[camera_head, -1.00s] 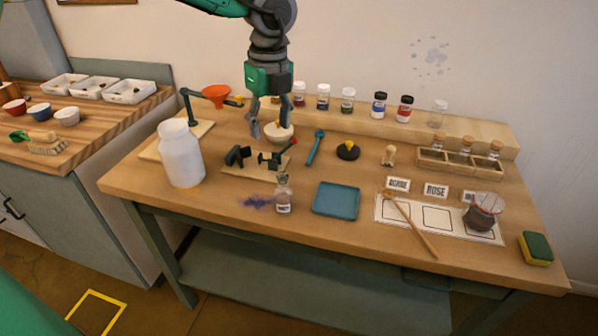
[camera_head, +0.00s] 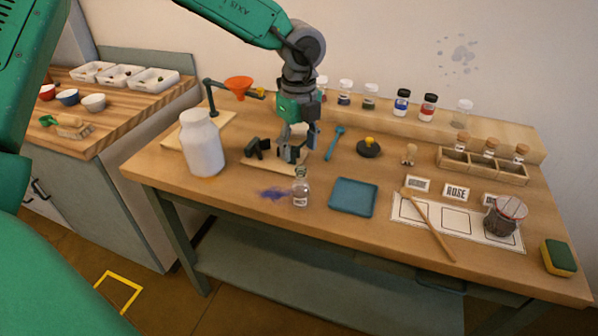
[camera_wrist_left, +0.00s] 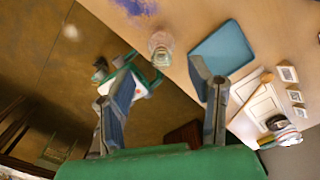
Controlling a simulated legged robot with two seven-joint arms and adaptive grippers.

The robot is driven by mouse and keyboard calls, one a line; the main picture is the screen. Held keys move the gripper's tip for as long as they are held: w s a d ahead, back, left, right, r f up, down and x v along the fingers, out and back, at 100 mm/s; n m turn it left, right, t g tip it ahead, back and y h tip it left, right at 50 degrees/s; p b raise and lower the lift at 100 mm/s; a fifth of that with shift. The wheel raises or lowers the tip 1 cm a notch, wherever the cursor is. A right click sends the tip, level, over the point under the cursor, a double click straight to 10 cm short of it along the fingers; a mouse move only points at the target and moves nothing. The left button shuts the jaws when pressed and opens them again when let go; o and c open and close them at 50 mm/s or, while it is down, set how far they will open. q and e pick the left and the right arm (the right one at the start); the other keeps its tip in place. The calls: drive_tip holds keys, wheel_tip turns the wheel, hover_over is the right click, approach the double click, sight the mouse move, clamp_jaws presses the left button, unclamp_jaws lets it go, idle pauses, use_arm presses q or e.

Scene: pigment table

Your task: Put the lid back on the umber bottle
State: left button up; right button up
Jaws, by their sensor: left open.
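A small clear glass bottle (camera_head: 301,190) with a pale label stands upright near the front table edge. It also shows in the wrist view (camera_wrist_left: 160,48), beyond the fingertips. I cannot read its label, so I cannot tell whether it is the umber one. I cannot pick out the lid for certain. My left gripper (camera_head: 292,155) points down above the wooden stand with black clamps (camera_head: 258,148), behind and apart from the bottle. Its fingers are spread and nothing shows between them in the wrist view (camera_wrist_left: 165,85). My right gripper is out of view.
A white jar (camera_head: 203,145) stands left, a blue tray (camera_head: 353,197) right of the bottle. A black disc with a yellow knob (camera_head: 369,148) lies behind the tray. Corked vials stand in a wooden rack (camera_head: 484,167). A dark-filled glass (camera_head: 505,216) stands right. Purple powder (camera_head: 273,194) lies beside the bottle.

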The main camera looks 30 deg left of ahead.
sight(300, 168)
use_arm(q)
drive_tip(key=shift+d, duration=0.55)
drive_tip(key=f, duration=0.3)
drive_tip(key=a+f, duration=0.1)
drive_tip(key=f, duration=0.1)
drive_tip(key=shift+f, duration=0.3)
drive_tip(key=shift+d+r, duration=0.15)
drive_tip(key=shift+d, duration=0.25)
drive_tip(key=c, duration=0.9)
drive_tip(key=shift+s+a, duration=0.1)
drive_tip(key=shift+a, duration=0.05)
drive_tip(key=shift+c, duration=0.4)
wheel_tip(300, 168, up, 10)
drive_tip(key=shift+f, duration=0.1)
